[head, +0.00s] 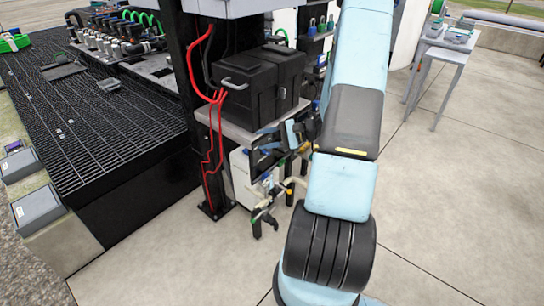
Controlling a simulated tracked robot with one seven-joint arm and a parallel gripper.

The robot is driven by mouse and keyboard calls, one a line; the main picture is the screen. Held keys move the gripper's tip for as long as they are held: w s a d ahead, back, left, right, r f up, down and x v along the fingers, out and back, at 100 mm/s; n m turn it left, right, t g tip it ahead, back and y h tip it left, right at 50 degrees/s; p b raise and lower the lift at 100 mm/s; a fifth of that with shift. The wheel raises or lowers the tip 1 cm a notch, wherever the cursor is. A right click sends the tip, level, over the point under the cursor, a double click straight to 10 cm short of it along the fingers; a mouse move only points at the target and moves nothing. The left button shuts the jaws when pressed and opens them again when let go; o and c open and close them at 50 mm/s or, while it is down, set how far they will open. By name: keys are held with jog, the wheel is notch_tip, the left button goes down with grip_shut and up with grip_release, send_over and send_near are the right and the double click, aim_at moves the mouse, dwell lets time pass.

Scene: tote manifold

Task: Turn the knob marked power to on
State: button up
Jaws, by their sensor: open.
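No knob marked power can be made out in the head view. The lower part of a pale grey box (235,8) shows at the top edge, mounted on a black post (188,100). The rest of the box is cut off by the frame. My light blue arm rises on the right side and leaves through the top edge. My gripper is not in view, so its place relative to any knob cannot be seen.
Red cables (207,150) hang along the post. A black case (258,85) sits on a shelf, with several clamp-like fittings (270,190) below it. A black grating (90,120) with piping lies left. A small table (445,60) stands right. Concrete floor (450,200) is open at right.

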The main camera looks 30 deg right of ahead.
jog(key=d+f+m+t+h, duration=0.2)
jog(key=d+f+m+t, duration=0.4)
jog(key=f, duration=0.3)
jog(key=m+t+h, duration=0.3)
jog(key=m+h, duration=0.1)
jog(key=h, duration=0.1)
send_near(268, 154)
jog(key=x, duration=0.8)
jog(key=shift+w+a, duration=0.1)
jog(key=shift+w, duration=0.05)
